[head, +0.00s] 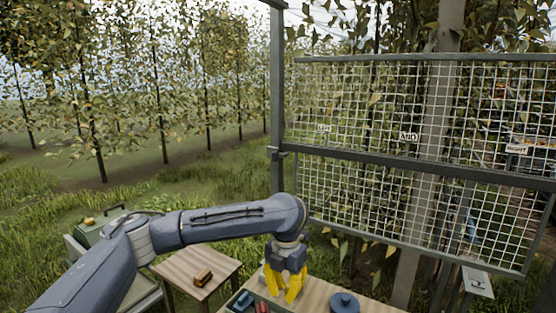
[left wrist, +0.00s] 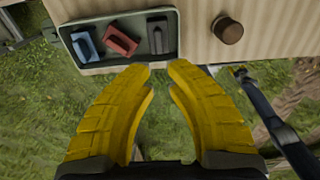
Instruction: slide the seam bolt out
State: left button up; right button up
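A two-part wire mesh panel (head: 400,101) stands right of centre in the head view, with a dark horizontal rail (head: 400,166) along the seam between its upper and lower halves. A small metal fitting (head: 272,153) sits on the left post at seam height; I cannot tell whether it is the seam bolt. My left gripper (head: 291,297) points down over the front table, well below the seam. In the left wrist view its yellow fingers (left wrist: 164,76) are apart with nothing between them.
The wooden table (left wrist: 200,48) bears a green tray (left wrist: 70,44) holding blue, red and grey pieces, and a brown round knob (left wrist: 228,29). A blue lidded pot (head: 343,303) is right of my gripper. A small side table (head: 178,266) stands left. Small signs (head: 408,136) hang on the mesh.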

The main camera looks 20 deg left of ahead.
pick_arm(q)
jog(key=shift+s+a+f, duration=0.2)
jog(key=shift+s+f, duration=0.1)
jog(key=shift+f, duration=0.35)
grip_shut()
jog(key=shift+w+a+f+n+h, duration=0.1)
jog(key=shift+a+f+n+h, duration=0.15)
jog(key=shift+n+h, duration=0.05)
jog(key=w+a+r+n+t+h, duration=0.4)
jog(key=w+r+n+t+h, duration=0.45)
jog(key=w, duration=0.55)
jog(key=w+a+r+n+t, duration=0.2)
jog(key=w+a+r+t, duration=0.1)
jog(key=r, duration=0.6)
jog(key=w+a+r+n+t, duration=0.3)
jog(key=w+a+r+t, duration=0.1)
jog(key=r, duration=0.6)
jog(key=shift+a+r, duration=0.2)
jog(key=shift+a, duration=0.1)
jog(key=shift+h, duration=0.25)
